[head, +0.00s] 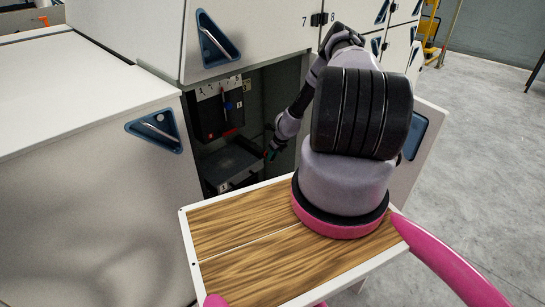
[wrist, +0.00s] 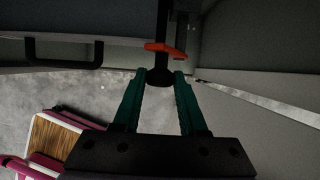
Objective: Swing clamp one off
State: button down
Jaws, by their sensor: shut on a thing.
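In the wrist view a clamp with an upright black rod, a red-orange crosspiece (wrist: 166,48) and a round black end (wrist: 160,78) stands in the middle. My gripper (wrist: 161,74) has its green fingers on either side of the black end, shut on it. In the head view my gripper (head: 271,152) is inside the open cabinet bay, at the right of a dark grey box (head: 232,160). The clamp is too small there to make out well. A plate marked 1 (head: 224,187) is on the box's lower front.
Inside the bay, a dark panel (head: 204,120) with red and blue parts hangs at the back left. A black bar handle (wrist: 64,64) is at the wrist view's left. The open door (head: 424,140) stands at the right. Closed white cabinets (head: 80,170) are on the left. Grey floor (head: 490,150) is clear at right.

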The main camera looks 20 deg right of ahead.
dwell(0.9)
jog(key=shift+d+g+y, duration=0.15)
jog(key=shift+g+y, duration=0.15)
jog(key=shift+w+d+r+m+g+y, duration=0.15)
jog(key=shift+w+d+m+g+y, duration=0.1)
jog(key=shift+d+y, duration=0.55)
jog(key=shift+w+d+r+m+g+y, duration=0.15)
jog(key=shift+w+d+m+g+y, duration=0.1)
jog(key=shift+d+y, duration=0.5)
jog(key=shift+a, duration=0.2)
jog(key=shift+c, duration=2.4)
grip_release()
